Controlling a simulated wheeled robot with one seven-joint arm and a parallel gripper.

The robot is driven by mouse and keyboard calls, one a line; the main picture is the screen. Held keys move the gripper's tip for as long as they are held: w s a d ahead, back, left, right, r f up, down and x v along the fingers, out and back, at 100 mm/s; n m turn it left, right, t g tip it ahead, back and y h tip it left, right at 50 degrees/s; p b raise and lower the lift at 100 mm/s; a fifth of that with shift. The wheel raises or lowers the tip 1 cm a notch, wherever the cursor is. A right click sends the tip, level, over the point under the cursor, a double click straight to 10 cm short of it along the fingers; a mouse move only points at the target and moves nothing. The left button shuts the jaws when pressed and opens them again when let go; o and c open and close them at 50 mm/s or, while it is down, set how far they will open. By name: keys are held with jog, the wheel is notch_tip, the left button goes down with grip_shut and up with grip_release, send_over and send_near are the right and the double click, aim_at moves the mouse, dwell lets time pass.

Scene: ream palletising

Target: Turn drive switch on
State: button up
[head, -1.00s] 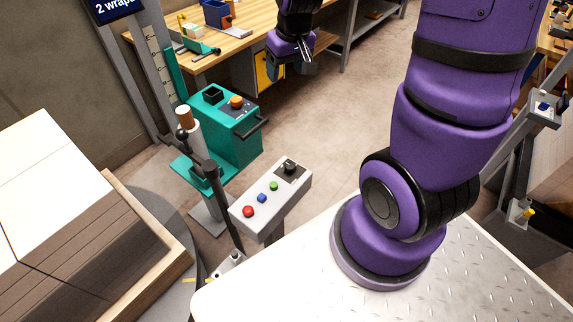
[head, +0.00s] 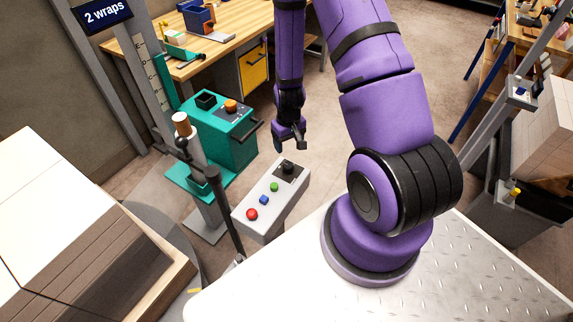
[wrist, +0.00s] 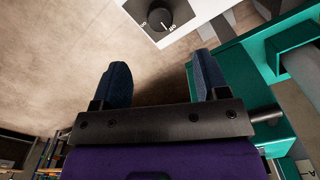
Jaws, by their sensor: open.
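The drive switch is a black rotary knob (head: 288,167) on a dark plate at the far end of a grey control box (head: 262,221). The box also carries a green, a blue and a red button. In the wrist view the knob (wrist: 159,17) shows at the top with a white pointer line and small lettering partly cut off. My gripper (head: 292,144) is open and empty, just above and behind the knob in the head view. In the wrist view its two dark fingers (wrist: 160,82) are spread apart, short of the knob and not touching it.
A teal machine (head: 225,135) with an orange button stands left of the control box. A dark post (head: 224,210) rises close beside the box. A pallet with paper stacks (head: 80,250) is at left, a wooden workbench (head: 225,42) behind. Floor right of the box is clear.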

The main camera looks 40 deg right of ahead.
aim_at(289, 165)
jog(key=shift+f, duration=5.45)
jog(key=c, duration=0.9)
